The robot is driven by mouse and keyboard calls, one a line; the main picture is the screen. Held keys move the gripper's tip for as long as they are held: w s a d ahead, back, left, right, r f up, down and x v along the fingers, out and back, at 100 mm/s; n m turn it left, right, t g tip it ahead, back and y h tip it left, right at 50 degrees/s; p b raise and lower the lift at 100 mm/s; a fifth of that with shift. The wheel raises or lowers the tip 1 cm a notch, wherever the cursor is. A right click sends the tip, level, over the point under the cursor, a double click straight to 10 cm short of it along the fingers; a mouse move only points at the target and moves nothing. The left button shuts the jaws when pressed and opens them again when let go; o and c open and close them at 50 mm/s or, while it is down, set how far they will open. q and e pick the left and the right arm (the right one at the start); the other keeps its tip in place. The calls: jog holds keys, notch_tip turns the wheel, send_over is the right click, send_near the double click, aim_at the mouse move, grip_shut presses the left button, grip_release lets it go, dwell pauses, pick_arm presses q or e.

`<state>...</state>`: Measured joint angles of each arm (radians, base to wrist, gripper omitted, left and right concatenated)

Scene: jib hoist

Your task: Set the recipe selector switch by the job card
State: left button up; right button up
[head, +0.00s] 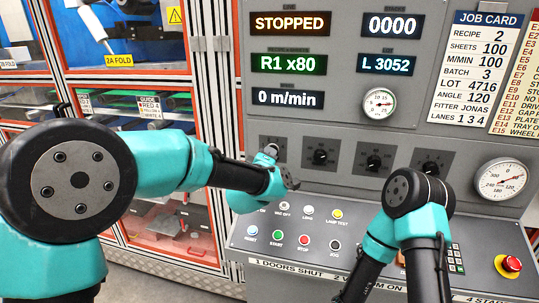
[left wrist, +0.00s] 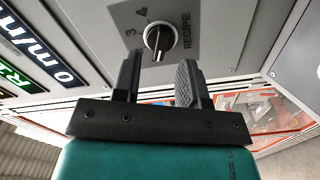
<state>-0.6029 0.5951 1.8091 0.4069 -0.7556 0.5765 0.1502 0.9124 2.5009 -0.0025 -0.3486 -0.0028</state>
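The recipe selector switch (left wrist: 158,38) is a black knob with a white pointer line on a dark plate marked RECIPE; the digits 3 and 4 show beside it. It also shows in the head view (head: 271,150), partly hidden by my left arm. My left gripper (left wrist: 160,64) is open and empty, its fingertips short of the knob and roughly either side of it. In the head view my left gripper (head: 288,176) is mostly hidden behind its arm. The job card (head: 482,70) reads RECIPE 2. The display (head: 289,65) reads R1 x80. My right gripper is out of view.
Several similar knobs (head: 320,156) sit in a row right of the selector. Below is a sloped button panel (head: 330,238) with a red emergency stop (head: 511,264). My right arm stands in front of the panel. The line display (head: 290,24) reads STOPPED.

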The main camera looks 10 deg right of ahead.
pick_arm(q)
jog(key=shift+x, duration=1.65)
grip_shut()
